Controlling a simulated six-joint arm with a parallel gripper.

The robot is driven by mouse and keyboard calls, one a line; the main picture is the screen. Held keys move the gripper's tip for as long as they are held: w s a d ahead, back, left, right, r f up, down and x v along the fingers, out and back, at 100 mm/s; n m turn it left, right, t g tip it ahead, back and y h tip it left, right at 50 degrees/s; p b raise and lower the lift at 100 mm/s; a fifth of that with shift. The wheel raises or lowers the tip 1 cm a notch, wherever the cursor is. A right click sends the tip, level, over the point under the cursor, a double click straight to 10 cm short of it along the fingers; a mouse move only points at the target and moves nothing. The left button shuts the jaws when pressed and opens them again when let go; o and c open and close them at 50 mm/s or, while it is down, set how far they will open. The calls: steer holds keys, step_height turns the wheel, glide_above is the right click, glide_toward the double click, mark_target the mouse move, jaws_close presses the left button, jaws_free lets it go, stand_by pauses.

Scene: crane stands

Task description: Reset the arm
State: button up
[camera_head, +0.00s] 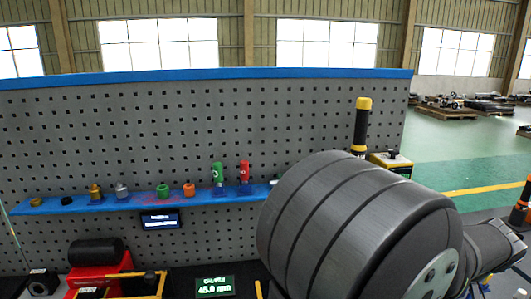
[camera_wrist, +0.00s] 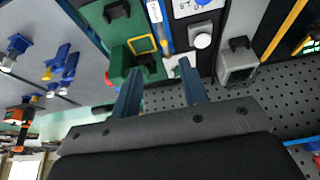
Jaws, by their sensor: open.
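My gripper (camera_wrist: 161,92) shows in the wrist view. Its two dark fingers stand apart and I see nothing held between them. In the head view my large grey arm link fills the lower right, and the gripper itself is not visible there.
A grey pegboard (camera_head: 130,130) with a blue shelf (camera_head: 130,206) stands ahead. The shelf holds several small fittings, among them a green piece (camera_head: 217,173) and a red piece (camera_head: 244,172). A red device (camera_head: 100,270) sits lower left. Open floor (camera_head: 460,150) lies right.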

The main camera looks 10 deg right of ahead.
steer(key=x, duration=1.6)
steer(key=shift+w+f, duration=0.3)
steer(key=r, duration=0.6)
steer(key=shift+s+d+r, duration=0.15)
steer(key=shift+s+r, duration=0.15)
steer(key=shift+r, duration=0.1)
steer(key=s+d+f, duration=0.2)
steer(key=s, duration=0.6)
steer(key=s+d+f, duration=0.1)
steer(key=s+d, duration=0.2)
steer(key=s, duration=0.6)
steer(key=s+d+f, duration=0.2)
steer(key=s+d, duration=0.1)
steer(key=s, duration=0.5)
steer(key=shift+s+f, duration=0.35)
steer(key=w+a+r, duration=0.1)
steer(key=w, duration=0.6)
steer(key=w+a+r, duration=0.1)
steer(key=w+r, duration=0.1)
steer(key=w, duration=0.5)
steer(key=shift+w+a, duration=0.3)
steer(key=shift+a, duration=0.05)
steer(key=shift+s, duration=0.1)
